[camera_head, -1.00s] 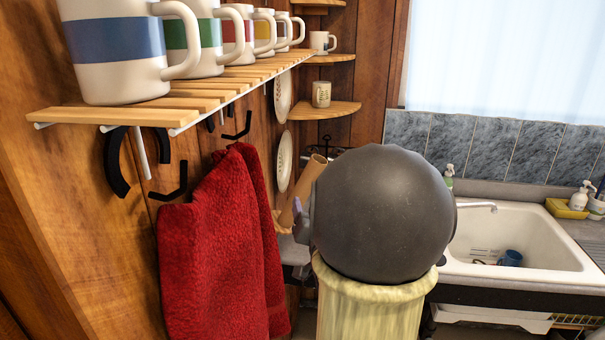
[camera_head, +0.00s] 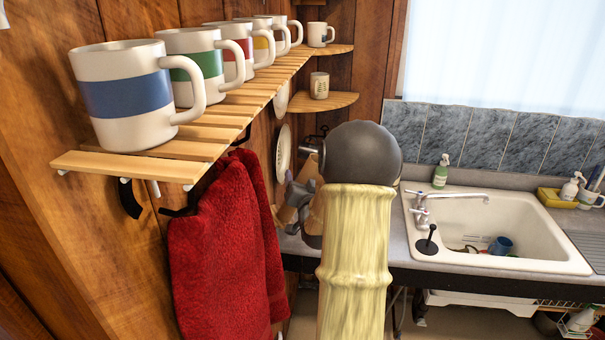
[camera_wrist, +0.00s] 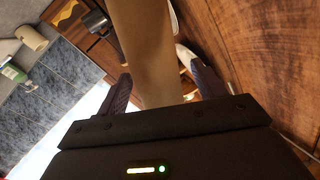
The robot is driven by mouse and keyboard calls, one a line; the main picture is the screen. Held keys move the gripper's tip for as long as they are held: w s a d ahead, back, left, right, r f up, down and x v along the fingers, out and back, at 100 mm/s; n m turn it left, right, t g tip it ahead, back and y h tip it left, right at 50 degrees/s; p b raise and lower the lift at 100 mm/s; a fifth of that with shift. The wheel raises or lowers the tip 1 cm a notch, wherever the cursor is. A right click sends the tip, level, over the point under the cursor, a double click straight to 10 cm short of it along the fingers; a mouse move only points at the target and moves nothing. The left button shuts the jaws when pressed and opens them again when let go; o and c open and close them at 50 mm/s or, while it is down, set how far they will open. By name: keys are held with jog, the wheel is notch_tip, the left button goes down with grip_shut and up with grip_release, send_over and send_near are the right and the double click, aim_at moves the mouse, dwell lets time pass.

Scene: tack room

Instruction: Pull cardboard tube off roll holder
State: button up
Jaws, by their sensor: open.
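The brown cardboard tube (camera_wrist: 148,45) runs between the two fingers of my gripper (camera_wrist: 163,88) in the wrist view. The fingers stand apart on either side of it; I cannot tell whether either touches it. In the head view my gripper (camera_head: 296,196) is near the wood wall, right of the red towel, and mostly hidden by my arm. A brown piece of the tube (camera_head: 310,170) shows there behind my arm. The roll holder cannot be made out clearly in either view.
A slatted shelf (camera_head: 128,168) with several striped mugs juts out at the left. A red towel (camera_head: 228,255) hangs below it. Corner shelves (camera_head: 322,101) are behind. A sink (camera_head: 520,240) and soap bottle (camera_head: 441,172) are at the right.

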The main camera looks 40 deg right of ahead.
jog(key=shift+w+d, duration=0.35)
jog(key=shift+w, duration=0.25)
jog(key=c, duration=1.1)
jog(key=shift+o, duration=0.2)
jog(key=shift+r, duration=0.1)
jog(key=s+d+r+p, duration=0.2)
jog(key=r+p, duration=0.3)
jog(key=r, duration=0.3)
jog(key=s+d+r+p, duration=0.3)
jog(key=s+r+p, duration=0.1)
jog(key=r, duration=0.5)
jog(key=shift+p, duration=0.45)
jog(key=shift+d, duration=0.1)
